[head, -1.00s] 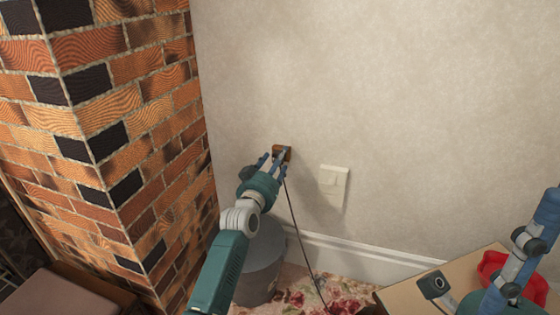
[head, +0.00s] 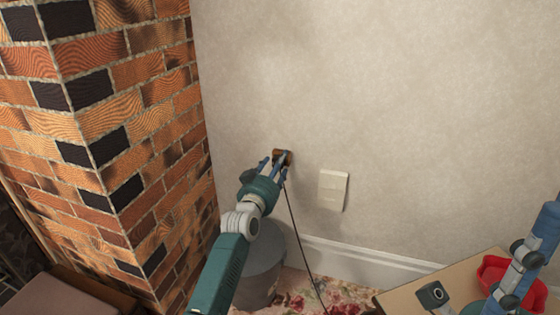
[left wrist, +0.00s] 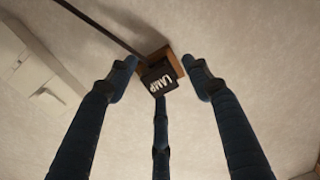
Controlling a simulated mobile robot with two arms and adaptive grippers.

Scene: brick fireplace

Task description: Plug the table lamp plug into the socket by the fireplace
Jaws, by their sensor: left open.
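The brown wall socket (head: 283,152) is on the plaster wall just right of the brick column. In the left wrist view, the black plug marked LAMP (left wrist: 159,79) sits against the face of the brown socket (left wrist: 176,60); how deep it is seated cannot be told. Its dark cord (head: 293,217) hangs down to the floor. My left gripper (head: 275,162) is at the socket, open. In the left wrist view, its fingers (left wrist: 160,85) stand apart on both sides of the plug, and a third finger's tip is close below it.
A cream switch plate (head: 332,190) is on the wall to the right of the socket. The brick column (head: 120,150) stands close on the left. A grey bin-like object (head: 262,265) is below my left arm. A table (head: 415,290) with a red dish (head: 492,272) is at lower right.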

